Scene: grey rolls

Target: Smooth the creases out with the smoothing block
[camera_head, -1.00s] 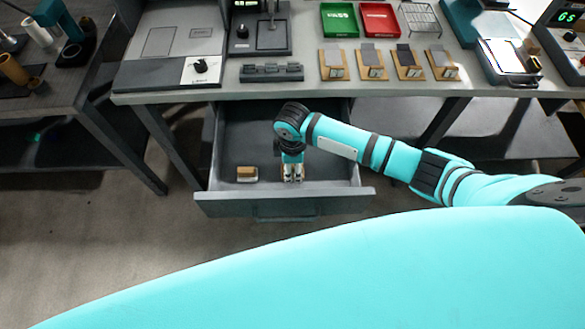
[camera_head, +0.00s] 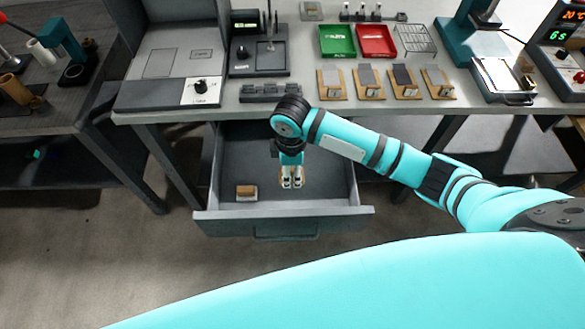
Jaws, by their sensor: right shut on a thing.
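My right gripper (camera_head: 291,183) hangs over the open drawer (camera_head: 335,211) under the bench, pointing down. It is shut on a small tan block (camera_head: 283,182), mostly hidden behind the fingers; I cannot tell whether this is the smoothing block. My left gripper is not in view. Creases cannot be made out from here.
On the bench stand several wooden holders with grey sheets (camera_head: 369,82), a green tray (camera_head: 337,41), a red tray (camera_head: 376,41) and a wire rack (camera_head: 416,39). A flat grey machine with a knob (camera_head: 201,88) is at left. The bench's front edge overhangs the drawer.

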